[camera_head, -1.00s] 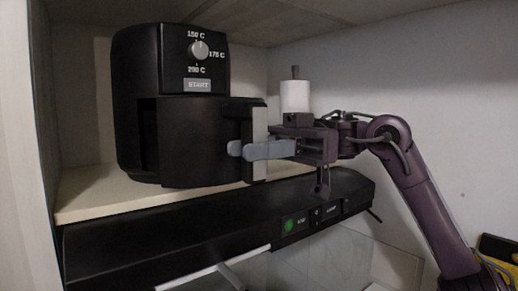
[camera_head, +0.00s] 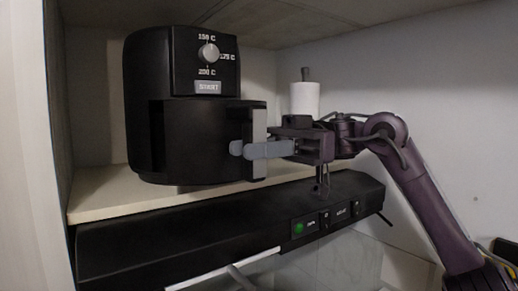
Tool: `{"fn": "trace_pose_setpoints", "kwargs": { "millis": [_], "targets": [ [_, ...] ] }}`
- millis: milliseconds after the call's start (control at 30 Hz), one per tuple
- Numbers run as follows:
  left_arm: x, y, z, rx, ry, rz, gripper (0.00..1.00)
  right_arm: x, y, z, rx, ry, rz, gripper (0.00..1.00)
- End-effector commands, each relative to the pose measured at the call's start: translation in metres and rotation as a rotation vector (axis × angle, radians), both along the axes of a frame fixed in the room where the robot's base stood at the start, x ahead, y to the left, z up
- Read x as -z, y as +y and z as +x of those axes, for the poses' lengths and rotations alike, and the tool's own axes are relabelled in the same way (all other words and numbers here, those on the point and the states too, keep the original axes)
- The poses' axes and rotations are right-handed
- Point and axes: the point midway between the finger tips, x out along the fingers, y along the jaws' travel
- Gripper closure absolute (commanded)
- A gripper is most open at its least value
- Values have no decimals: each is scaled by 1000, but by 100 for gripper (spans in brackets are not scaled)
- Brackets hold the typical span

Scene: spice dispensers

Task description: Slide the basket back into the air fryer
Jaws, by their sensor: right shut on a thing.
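The black air fryer (camera_head: 150,70) stands on a pale shelf at the left, with a round dial and a grey start button on its upper front. Its black basket (camera_head: 200,142) sticks partly out of the lower front, and a dark gap shows at the left between basket and body. The basket's grey handle (camera_head: 260,128) points right. My right gripper (camera_head: 262,149) comes in from the right and is shut on the handle, its grey fingers around it. My left gripper is not in view.
The pale shelf (camera_head: 95,198) ends in a front edge just below the fryer. A black appliance panel (camera_head: 190,235) with a green button lies below it. A white paper-towel roll (camera_head: 305,97) stands behind my right gripper. Cabinet walls close in the left side and top.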

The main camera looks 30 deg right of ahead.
Motion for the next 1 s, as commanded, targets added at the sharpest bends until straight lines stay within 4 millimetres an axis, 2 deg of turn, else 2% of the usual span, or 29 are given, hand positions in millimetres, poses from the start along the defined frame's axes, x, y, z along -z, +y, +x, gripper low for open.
{"fn": "trace_pose_setpoints", "kwargs": {
  "millis": [1000],
  "targets": [
    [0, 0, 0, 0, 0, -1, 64, -1, 2, 25, 0, -4, 2, 100]
  ]
}}
